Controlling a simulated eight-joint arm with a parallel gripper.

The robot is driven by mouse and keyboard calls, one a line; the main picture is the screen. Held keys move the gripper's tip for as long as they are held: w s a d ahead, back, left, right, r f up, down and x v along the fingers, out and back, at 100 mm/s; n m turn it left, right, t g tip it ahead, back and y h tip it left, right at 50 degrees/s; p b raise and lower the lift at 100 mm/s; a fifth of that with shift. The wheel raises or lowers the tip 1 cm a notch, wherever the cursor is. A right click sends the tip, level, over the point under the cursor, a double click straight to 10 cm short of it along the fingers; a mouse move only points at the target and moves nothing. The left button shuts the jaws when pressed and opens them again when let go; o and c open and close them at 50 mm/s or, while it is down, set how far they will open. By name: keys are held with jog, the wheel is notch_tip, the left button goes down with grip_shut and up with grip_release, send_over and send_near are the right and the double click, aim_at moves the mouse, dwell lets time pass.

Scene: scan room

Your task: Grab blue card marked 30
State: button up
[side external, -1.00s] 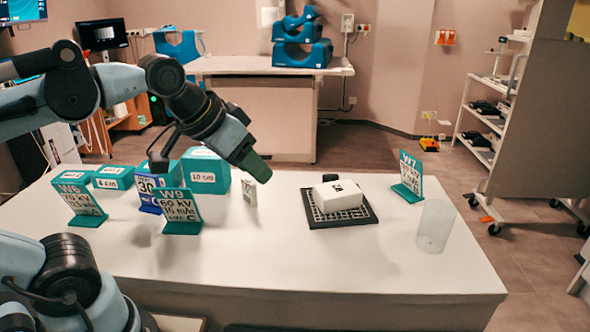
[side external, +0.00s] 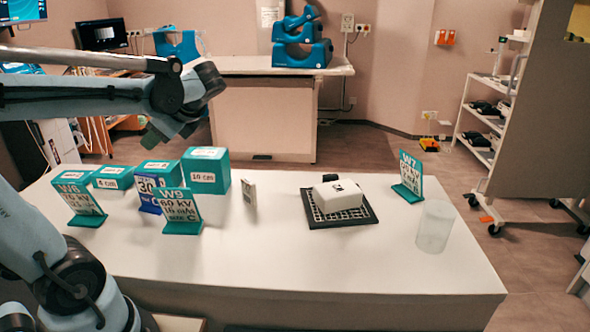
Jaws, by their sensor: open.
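The blue card marked 30 (side external: 146,188) stands on the white table, at left. The teal W9 card (side external: 181,206) stands in front of it and hides its right part. Teal blocks stand behind it. My gripper (side external: 160,137) is open, with nothing seen in it, and appears above the teal blocks at the back left of the table. It is apart from the blue card. Its fingers are small and partly hidden by its own body.
The teal W6 card (side external: 80,199) stands left of the blue card. The 10 cm block (side external: 206,169) is behind it, at right. A small white card (side external: 249,193), a white box on a black grid (side external: 343,218), the W7 card (side external: 411,176) and a clear cup (side external: 435,227) stand further right.

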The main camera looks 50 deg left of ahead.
jog(key=s+a+r+m+g+y, duration=0.1)
jog(key=s+a+r+g, duration=0.1)
jog(key=s+a+g, duration=0.15)
send_over(136, 179)
jog(key=w+d, duration=0.2)
jog(key=shift+g, duration=0.25)
notch_tip(136, 179, down, 4)
jog(key=shift+w+d+f, duration=0.15)
jog(key=shift+f, duration=2.55)
notch_tip(136, 179, down, 3)
jog(key=shift+r, duration=0.1)
jog(key=shift+x, duration=1.2)
jog(key=shift+a, duration=0.25)
grip_shut()
